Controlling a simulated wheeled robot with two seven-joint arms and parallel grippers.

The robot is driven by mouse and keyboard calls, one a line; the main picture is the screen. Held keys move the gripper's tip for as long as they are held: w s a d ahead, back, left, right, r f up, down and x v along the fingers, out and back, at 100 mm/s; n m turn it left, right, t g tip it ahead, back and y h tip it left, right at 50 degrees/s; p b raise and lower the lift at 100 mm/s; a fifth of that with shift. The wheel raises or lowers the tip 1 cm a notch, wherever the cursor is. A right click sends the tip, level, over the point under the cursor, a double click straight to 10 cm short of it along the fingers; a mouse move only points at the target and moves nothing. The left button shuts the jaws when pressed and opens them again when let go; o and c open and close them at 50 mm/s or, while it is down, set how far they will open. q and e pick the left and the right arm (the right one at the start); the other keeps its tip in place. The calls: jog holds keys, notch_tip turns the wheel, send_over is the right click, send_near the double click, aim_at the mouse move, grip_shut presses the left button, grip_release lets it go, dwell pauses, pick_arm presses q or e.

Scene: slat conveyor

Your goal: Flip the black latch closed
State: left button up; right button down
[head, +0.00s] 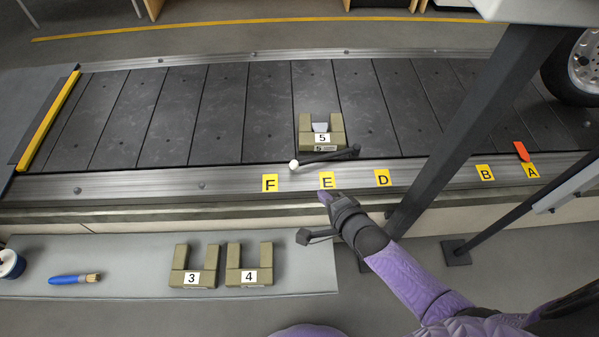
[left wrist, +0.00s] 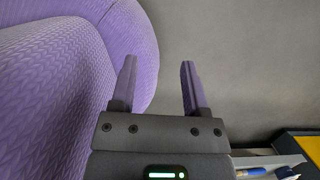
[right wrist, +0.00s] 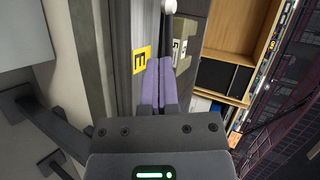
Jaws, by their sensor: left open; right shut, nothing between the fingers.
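The black latch (head: 328,157) is a thin bar with a white knob (head: 293,164) at its left end and a dark pivot at its right end. It lies across the near side of the olive block labelled 5 (head: 335,133), just above the metal rail. My right gripper (head: 322,195) is shut and empty by the rail's E label, below the latch and apart from it. In the right wrist view the shut fingers (right wrist: 158,85) point toward the white knob (right wrist: 169,6). My left gripper (left wrist: 152,85) is open and empty over the floor beside my body.
The slat conveyor (head: 222,110) runs across behind the rail (head: 225,186). Blocks 3 (head: 193,267) and 4 (head: 249,265) and a blue brush (head: 75,279) lie on a grey shelf in front. A dark post (head: 440,130) stands to the right. A red pointer (head: 521,151) is near the A label.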

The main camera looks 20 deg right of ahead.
jog(key=b, duration=0.6)
send_near(297, 169)
jog(key=f, duration=0.1)
jog(key=w+f, duration=0.2)
jog(key=shift+a+f, duration=0.15)
jog(key=shift+a, duration=0.15)
jog(key=w, duration=0.1)
jog(key=w+b, duration=0.1)
jog(key=shift+w+a+f, duration=0.1)
jog(key=shift+w+a, duration=0.15)
jog(key=shift+w, duration=0.15)
jog(key=shift+w+b, duration=0.4)
jog(key=shift+b, duration=0.05)
jog(key=shift+w+a, duration=0.1)
jog(key=shift+w, duration=0.2)
pick_arm(q)
jog(key=x, duration=0.7)
jog(key=shift+d+f+g, duration=0.25)
jog(key=shift+f+g, duration=0.1)
jog(key=shift+g, duration=0.05)
pick_arm(e)
jog(key=shift+r, duration=0.25)
pick_arm(q)
jog(key=shift+w, duration=0.15)
